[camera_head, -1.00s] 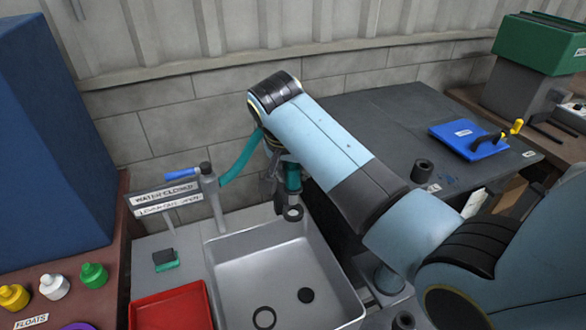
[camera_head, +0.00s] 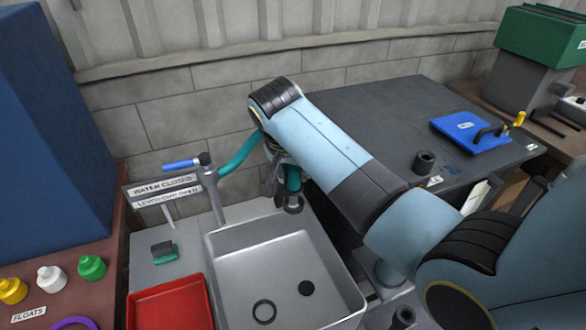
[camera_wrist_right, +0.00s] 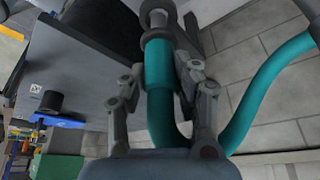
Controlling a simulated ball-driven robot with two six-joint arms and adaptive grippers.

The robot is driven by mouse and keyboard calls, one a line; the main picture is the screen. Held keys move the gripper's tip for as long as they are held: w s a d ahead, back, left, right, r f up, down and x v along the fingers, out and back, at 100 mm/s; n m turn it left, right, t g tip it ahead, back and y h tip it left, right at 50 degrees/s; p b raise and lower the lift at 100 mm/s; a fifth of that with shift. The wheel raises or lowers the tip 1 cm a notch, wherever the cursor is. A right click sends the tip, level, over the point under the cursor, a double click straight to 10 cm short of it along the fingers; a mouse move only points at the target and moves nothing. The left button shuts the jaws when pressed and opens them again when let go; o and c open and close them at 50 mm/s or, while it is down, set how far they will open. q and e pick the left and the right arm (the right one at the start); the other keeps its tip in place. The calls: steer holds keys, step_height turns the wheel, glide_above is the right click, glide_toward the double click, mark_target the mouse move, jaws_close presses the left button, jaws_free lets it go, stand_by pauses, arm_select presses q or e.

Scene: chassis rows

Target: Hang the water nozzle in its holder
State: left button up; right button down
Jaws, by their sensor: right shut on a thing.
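The water nozzle (camera_head: 292,177) is a teal grip with a grey head. In the head view it hangs upright at the sink's back right corner, and its lower end meets the dark holder ring (camera_head: 294,205). I cannot tell how deep it sits in the ring. My right gripper (camera_head: 280,178) is shut on the nozzle, partly hidden behind my forearm. In the right wrist view the nozzle (camera_wrist_right: 158,65) lies between the two fingers of the gripper (camera_wrist_right: 160,75). A teal hose (camera_head: 239,155) loops from it to the tap post. My left gripper is not in view.
The sink basin (camera_head: 255,245) holds a dark ring. A blue-lever tap (camera_head: 183,165) with a WATER CLOSED sign (camera_head: 162,189) stands left of the nozzle. A red tray (camera_head: 170,308) lies at the front left. A dark bench (camera_head: 370,110) is at the right.

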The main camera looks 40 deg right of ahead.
mark_target(293, 184)
steer(key=shift+f+b, duration=1)
steer(key=shift+f, duration=0.95)
steer(key=c, duration=0.9)
jaws_free()
steer(key=v, duration=1.2)
